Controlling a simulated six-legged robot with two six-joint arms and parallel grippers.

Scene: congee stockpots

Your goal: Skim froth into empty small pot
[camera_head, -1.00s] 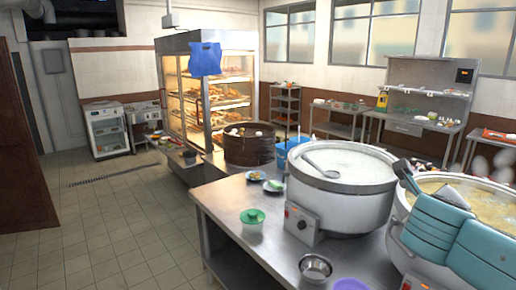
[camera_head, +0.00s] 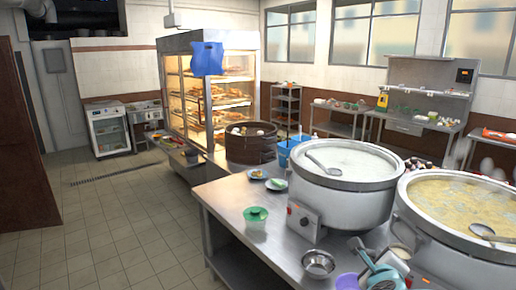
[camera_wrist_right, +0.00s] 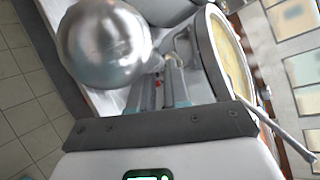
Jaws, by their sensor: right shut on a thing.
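The small pot (camera_head: 318,263) is a shiny steel vessel near the front of the steel counter, upright and apparently empty. A rounded shiny steel body, which looks like it, fills the upper left of the right wrist view (camera_wrist_right: 105,45). My teal right gripper (camera_head: 362,250) is low over the counter, just right of the small pot. In the wrist view its jaws (camera_wrist_right: 165,75) are shut beside the steel body, seemingly on its handle; the contact is hard to see. The large broth pot (camera_head: 415,225) holds yellowish, frothy liquid (camera_head: 455,202). A ladle (camera_head: 483,231) rests in it. My left gripper is not in view.
A second large pot (camera_head: 340,205) with white congee and a ladle (camera_head: 320,162) stands left of the broth pot. A purple bowl (camera_head: 347,281) is close by my gripper. A green bowl (camera_head: 255,216) and small plates (camera_head: 258,174) stand at the left. The counter between them is clear.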

